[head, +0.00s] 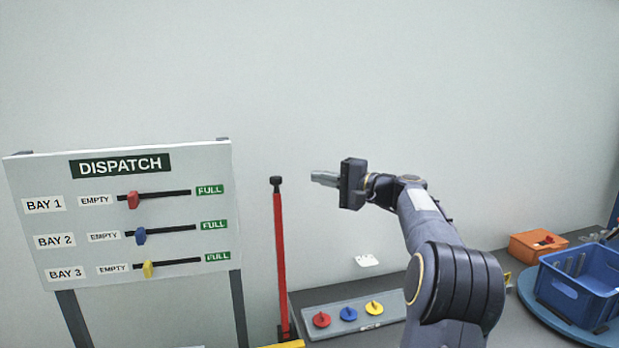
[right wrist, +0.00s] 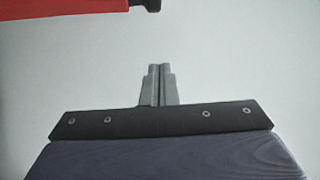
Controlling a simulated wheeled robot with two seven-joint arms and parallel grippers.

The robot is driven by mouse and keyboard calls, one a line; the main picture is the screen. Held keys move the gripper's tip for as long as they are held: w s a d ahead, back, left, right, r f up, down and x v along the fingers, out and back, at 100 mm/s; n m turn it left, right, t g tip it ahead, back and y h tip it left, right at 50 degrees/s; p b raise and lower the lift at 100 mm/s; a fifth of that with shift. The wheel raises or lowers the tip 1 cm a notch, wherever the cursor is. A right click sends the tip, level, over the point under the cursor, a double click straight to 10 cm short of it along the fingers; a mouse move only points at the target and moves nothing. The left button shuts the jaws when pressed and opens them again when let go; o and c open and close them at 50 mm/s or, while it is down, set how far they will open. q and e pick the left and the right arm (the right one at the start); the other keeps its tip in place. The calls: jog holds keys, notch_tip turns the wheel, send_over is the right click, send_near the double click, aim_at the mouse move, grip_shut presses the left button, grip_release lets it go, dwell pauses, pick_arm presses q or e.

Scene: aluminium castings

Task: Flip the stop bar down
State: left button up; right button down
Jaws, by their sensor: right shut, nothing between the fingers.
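The stop bar (head: 281,262) is a red upright bar with a black tip, standing between the dispatch board and the grey bench in the head view. Its red length and black tip cross the top left of the right wrist view (right wrist: 60,10). My right gripper (head: 314,177) is shut and empty, pointing left, with its fingertips a little to the right of the bar's black tip. A gap shows between them. In the right wrist view the closed fingers (right wrist: 155,70) point toward the bar without touching it. My left gripper is not in view.
The dispatch board (head: 120,215) with three sliders stands at the left. Red, blue and yellow knobs sit on a grey plate (head: 394,302) on the bench. A blue crate (head: 565,292) and an orange box (head: 524,249) are at the right. The wall behind is bare.

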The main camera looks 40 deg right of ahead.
jog(key=p+x, duration=0.4)
jog(key=x, duration=0.5)
jog(key=s+a, duration=0.2)
jog(key=a, duration=0.1)
jog(key=shift+s+a+f, duration=0.1)
jog(key=shift+s+a, duration=0.05)
jog(key=shift+s, duration=0.1)
jog(key=shift+b, duration=0.3)
